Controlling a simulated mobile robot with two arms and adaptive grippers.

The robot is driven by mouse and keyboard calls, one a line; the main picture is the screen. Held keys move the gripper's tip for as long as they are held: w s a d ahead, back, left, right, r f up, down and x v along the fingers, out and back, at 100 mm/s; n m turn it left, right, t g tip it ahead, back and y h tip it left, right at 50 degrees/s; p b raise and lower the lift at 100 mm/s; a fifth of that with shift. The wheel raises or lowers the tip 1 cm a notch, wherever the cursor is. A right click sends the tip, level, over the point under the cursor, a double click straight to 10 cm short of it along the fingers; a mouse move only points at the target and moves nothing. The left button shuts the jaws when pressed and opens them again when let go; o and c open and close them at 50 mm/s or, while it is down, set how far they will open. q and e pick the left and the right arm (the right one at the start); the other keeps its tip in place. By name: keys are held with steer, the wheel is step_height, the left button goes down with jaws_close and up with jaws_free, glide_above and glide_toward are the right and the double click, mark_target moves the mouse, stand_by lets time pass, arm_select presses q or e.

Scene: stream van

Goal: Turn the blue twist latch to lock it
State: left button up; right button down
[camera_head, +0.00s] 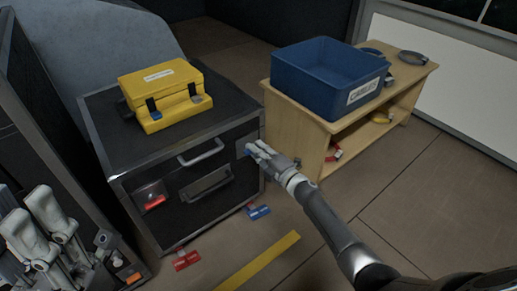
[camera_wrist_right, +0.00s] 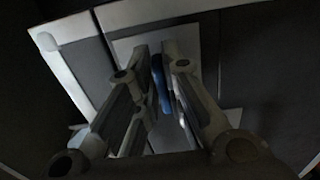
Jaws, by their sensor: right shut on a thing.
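The blue twist latch (camera_wrist_right: 160,78) sits on a light plate at the edge of the black case. In the wrist view it shows as a blue strip between the fingers of my right gripper (camera_wrist_right: 163,85), which is shut on it. In the head view the right gripper (camera_head: 252,149) reaches the right end of the case front and covers most of the latch. The black flight case (camera_head: 115,122) has metal edges and handles on its front. How far the latch is turned cannot be told.
A yellow box (camera_head: 160,90) stands on the case. A blue cable bin (camera_head: 310,85) sits on a wooden shelf (camera_head: 300,115) to the right. A red latch (camera_head: 154,202) is at the case's left. Red (camera_head: 187,260) and blue (camera_head: 259,212) tags and a yellow strip (camera_head: 258,262) lie low in front.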

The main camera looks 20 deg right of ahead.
steer(key=shift+w+d+r, duration=0.1)
steer(key=shift+w+r, duration=0.05)
steer(key=shift+r, duration=0.15)
steer(key=c, duration=1.6)
jaws_free()
steer(key=shift+o, duration=0.3)
steer(key=shift+f, duration=0.15)
steer(key=shift+f, duration=0.15)
steer(key=v, duration=1.2)
